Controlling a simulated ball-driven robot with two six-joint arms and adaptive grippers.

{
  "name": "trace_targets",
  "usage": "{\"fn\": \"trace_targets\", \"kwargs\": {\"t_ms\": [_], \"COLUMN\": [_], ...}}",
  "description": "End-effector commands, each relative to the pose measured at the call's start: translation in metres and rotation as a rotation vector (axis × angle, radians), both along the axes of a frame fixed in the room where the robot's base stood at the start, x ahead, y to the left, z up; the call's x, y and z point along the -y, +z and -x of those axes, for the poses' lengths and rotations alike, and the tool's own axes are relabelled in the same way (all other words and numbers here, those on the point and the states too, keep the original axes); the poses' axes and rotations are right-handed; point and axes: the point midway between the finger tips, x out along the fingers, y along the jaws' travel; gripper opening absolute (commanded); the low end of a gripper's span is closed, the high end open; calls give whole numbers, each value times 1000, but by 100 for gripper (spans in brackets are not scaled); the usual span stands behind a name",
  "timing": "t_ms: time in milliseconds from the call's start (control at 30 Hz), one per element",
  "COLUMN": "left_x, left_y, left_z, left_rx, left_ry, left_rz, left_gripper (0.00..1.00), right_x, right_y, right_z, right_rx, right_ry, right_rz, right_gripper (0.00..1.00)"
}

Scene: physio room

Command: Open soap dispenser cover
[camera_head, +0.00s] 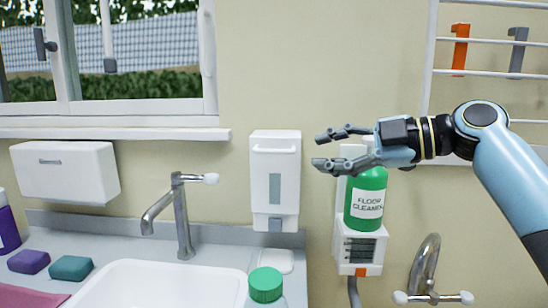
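The white soap dispenser (273,206) is mounted on the wall in the middle of the view. It has a tall grey window, a bar-like ridge near its top and a grey part at its bottom. Its cover looks closed. My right gripper (320,150) comes in from the right, with its fingers pointing left at the height of the dispenser's upper part. The fingers are apart with nothing between them. My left gripper is not in view.
A green floor cleaner bottle (366,195) stands in a white wall holder (359,249) below my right gripper. A green-capped bottle (266,285) stands at the front by the sink (150,284). A tap (180,212) and a white wall box (66,171) are at left; another tap (426,270) is at right.

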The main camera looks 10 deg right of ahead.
Motion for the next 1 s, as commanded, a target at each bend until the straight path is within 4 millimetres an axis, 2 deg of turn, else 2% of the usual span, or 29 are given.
{"fn": "trace_targets", "kwargs": {"t_ms": [67, 167, 400, 600, 800, 1000], "left_x": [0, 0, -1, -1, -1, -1], "left_y": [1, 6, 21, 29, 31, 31], "left_z": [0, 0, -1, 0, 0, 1], "left_rx": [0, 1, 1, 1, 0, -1], "left_ry": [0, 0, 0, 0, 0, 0], "left_rz": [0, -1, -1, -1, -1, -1], "left_gripper": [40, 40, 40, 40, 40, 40], "right_x": [-3, -12, -52, -79, -90, -90], "right_y": [9, 10, 1, -8, -13, -14], "right_z": [-5, -11, -34, -51, -58, -58], "right_rx": [33, 41, 37, 37, 39, 39], "right_ry": [13, 17, 18, 16, 16, 15], "right_rz": [-6, -11, -10, -7, -6, -5], "right_gripper": [33, 33, 33, 33, 33, 33]}}
